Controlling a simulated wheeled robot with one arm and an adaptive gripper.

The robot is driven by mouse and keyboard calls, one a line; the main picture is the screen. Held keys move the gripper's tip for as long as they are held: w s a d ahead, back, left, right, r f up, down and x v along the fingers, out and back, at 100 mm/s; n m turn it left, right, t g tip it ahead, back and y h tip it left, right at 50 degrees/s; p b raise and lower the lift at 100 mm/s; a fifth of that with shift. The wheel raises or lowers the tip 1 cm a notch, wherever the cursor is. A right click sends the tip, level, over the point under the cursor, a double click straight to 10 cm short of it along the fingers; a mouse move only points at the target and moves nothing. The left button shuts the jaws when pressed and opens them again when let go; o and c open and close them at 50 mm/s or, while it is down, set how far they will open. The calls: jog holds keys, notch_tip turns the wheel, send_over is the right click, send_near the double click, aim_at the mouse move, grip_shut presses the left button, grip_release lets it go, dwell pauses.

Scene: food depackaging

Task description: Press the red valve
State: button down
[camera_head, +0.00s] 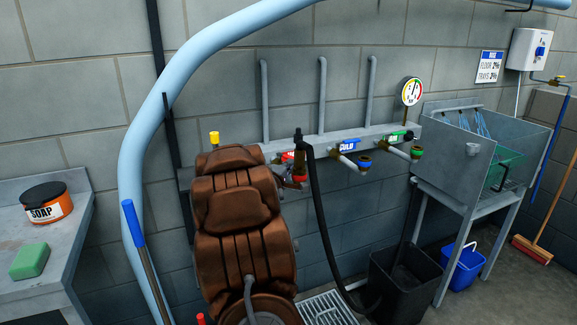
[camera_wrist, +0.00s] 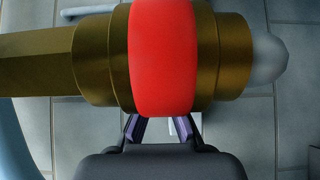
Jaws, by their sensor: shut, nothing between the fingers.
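The red valve (camera_wrist: 163,55) fills the upper middle of the wrist view as a red ring around a brass fitting (camera_wrist: 95,60). My gripper (camera_wrist: 163,128) is at the lower middle of that view, with its dark fingers just below the ring. It is shut with nothing held. The fingertips are partly hidden at the ring's lower edge, and I cannot tell whether they touch it. In the head view, a red label (camera_head: 288,156) shows on the wall pipe, and a brown padded shape covers much of the area below it.
To the right on the pipe are a blue-ringed tap (camera_head: 364,162) and a green-ringed tap (camera_head: 416,152). A metal sink (camera_head: 480,150) stands at right, a soap tub (camera_head: 47,203) on the left counter.

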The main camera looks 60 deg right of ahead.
jog(key=s+a+p, duration=0.1)
jog(key=s+a, duration=0.2)
jog(key=a, duration=0.9)
jog(key=shift+a, duration=0.35)
jog(key=w+m+g+y+b, duration=0.1)
jog(key=w+m+g+b, duration=0.5)
jog(key=m, duration=1.6)
jog(key=w+b, duration=0.2)
jog(key=w, duration=0.1)
jog(key=shift+g, duration=0.4)
jog(key=shift+d+r, duration=0.1)
jog(key=shift+d, duration=0.05)
